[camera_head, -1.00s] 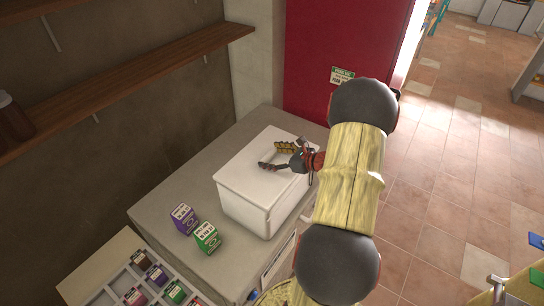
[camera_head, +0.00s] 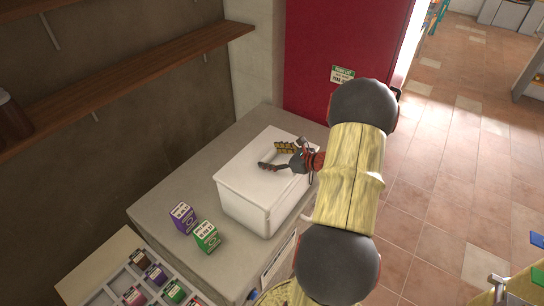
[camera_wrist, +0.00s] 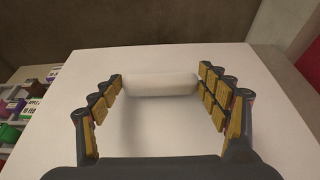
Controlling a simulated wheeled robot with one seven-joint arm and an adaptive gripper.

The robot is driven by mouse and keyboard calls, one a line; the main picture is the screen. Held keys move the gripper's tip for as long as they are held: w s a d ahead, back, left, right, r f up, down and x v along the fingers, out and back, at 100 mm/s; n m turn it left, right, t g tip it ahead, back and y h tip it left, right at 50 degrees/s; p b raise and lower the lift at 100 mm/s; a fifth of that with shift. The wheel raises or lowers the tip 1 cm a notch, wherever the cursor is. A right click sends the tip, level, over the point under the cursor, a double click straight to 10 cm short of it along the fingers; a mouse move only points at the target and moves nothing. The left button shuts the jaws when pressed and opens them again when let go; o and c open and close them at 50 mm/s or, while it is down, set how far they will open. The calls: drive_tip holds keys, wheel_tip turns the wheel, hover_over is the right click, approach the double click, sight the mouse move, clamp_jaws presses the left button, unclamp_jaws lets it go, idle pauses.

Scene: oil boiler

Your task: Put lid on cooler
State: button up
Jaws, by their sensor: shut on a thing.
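The white cooler (camera_head: 245,203) stands on the grey counter, with the white lid (camera_head: 250,163) on its top. The lid looks level and flush with the cooler's rim from here. My gripper (camera_head: 272,157) is at the top of the lid, reaching in from the right. In the wrist view, the lid (camera_wrist: 150,60) fills most of the picture and its white handle (camera_wrist: 160,84) lies between the fingertips of my gripper (camera_wrist: 160,88). The fingers are shut on the handle, spread to its length. The cooler's far side and inside are hidden.
A purple carton (camera_head: 183,217) and a green carton (camera_head: 207,237) stand on the counter (camera_head: 160,200) left of the cooler. A tray (camera_head: 125,280) of small boxes is at the lower left. A wall shelf (camera_head: 120,85) hangs behind; a red panel (camera_head: 345,40) stands at the back.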

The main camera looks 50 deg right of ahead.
drive_tip(key=shift+f, duration=0.1)
drive_tip(key=o, duration=1.1)
drive_tip(key=shift+p+v, duration=2)
drive_tip(key=shift+v, duration=3.5)
drive_tip(key=shift+s, duration=0.1)
